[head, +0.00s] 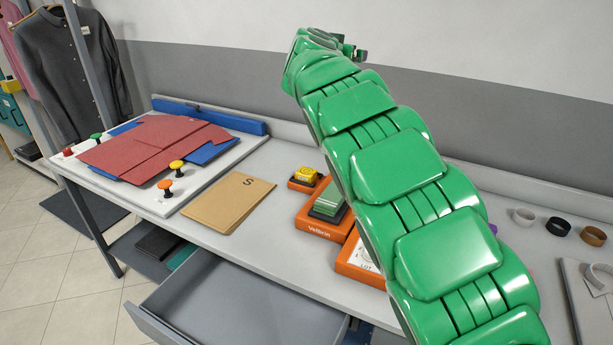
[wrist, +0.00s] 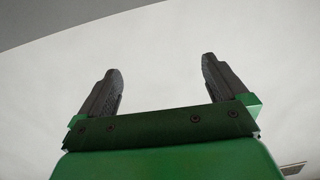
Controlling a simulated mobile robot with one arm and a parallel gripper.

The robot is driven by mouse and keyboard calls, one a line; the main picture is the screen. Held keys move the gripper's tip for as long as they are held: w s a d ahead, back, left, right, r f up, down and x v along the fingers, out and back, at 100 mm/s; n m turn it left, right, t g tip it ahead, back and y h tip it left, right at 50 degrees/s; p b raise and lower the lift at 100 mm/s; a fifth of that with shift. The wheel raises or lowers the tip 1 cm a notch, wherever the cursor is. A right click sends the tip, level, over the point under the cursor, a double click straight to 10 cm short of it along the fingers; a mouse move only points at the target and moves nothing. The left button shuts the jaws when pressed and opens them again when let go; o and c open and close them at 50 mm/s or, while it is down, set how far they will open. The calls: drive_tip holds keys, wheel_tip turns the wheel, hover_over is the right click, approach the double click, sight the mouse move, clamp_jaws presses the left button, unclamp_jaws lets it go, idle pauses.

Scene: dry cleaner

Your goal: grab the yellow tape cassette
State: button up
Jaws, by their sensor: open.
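A small yellow block (head: 306,174), which looks like the yellow tape cassette, sits in a small orange holder (head: 301,186) on the table, just left of my raised arm in the head view. My gripper (wrist: 161,85) is open and empty in the wrist view, its two dark fingers spread apart against a plain pale wall. In the head view the end of my arm is raised high above the back of the table, and its fingers are too small to make out. The cassette does not show in the wrist view.
An orange tray marked Velbrin (head: 325,230) stands right of the yellow block. Brown envelopes (head: 228,203) lie to the left. A drawer (head: 240,305) hangs open in front. Rings (head: 558,226) lie far right.

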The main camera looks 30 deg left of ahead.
drive_tip(key=a+f, duration=0.7)
drive_tip(key=a, duration=0.1)
drive_tip(key=g, duration=0.2)
approach(305, 172)
drive_tip(key=shift+w+a+f+h, duration=0.15)
drive_tip(key=shift+w+h, duration=0.15)
drive_tip(key=shift+w, duration=0.95)
drive_tip(key=shift+g, duration=0.3)
drive_tip(key=shift+x, duration=3.85)
drive_tip(key=shift+s, duration=0.1)
drive_tip(key=c, duration=1.1)
